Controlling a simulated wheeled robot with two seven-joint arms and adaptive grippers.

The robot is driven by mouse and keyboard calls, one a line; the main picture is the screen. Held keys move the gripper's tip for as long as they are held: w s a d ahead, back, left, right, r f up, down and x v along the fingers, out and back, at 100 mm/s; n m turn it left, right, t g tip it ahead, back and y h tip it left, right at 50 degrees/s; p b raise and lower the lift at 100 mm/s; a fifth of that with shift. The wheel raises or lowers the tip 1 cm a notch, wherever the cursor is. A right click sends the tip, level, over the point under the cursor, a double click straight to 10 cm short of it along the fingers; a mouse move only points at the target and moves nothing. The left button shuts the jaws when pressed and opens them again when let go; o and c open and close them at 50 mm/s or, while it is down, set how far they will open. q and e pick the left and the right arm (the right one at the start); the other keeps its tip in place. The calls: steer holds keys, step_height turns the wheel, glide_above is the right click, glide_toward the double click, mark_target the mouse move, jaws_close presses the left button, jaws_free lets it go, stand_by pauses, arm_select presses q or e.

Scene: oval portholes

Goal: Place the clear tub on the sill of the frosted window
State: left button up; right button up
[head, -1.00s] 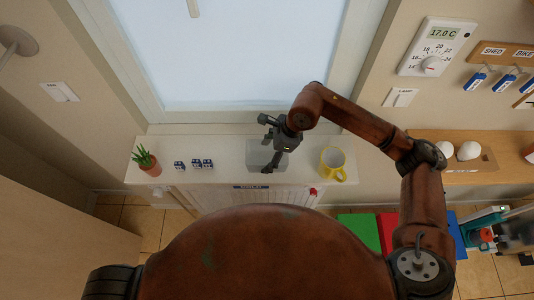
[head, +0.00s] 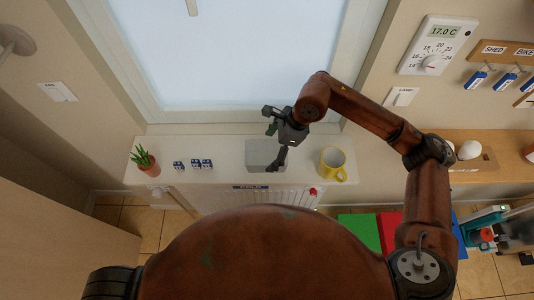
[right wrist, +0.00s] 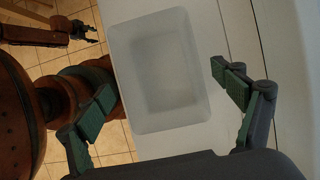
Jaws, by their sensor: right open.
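The clear tub (head: 261,153) stands upright on the white sill (head: 225,172) below the frosted window (head: 240,60), between the small blue-and-white blocks and the yellow mug. My right gripper (head: 273,139) is open at the tub's right side. In the right wrist view the tub (right wrist: 155,70) is empty and lies ahead of the open fingers (right wrist: 161,80), which hold nothing and look apart from it. My left gripper (right wrist: 82,31) shows small at the top left of the right wrist view, too small to read. It is out of the head view.
The yellow mug (head: 333,164) stands on the sill just right of the tub. Several small blocks (head: 195,164) and a potted plant (head: 147,162) stand to the left. A radiator with a red knob (head: 313,191) is below the sill. A wooden shelf (head: 480,150) is at right.

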steer(key=b+v, duration=0.1)
steer(key=v, duration=0.7)
steer(key=shift+r, duration=0.2)
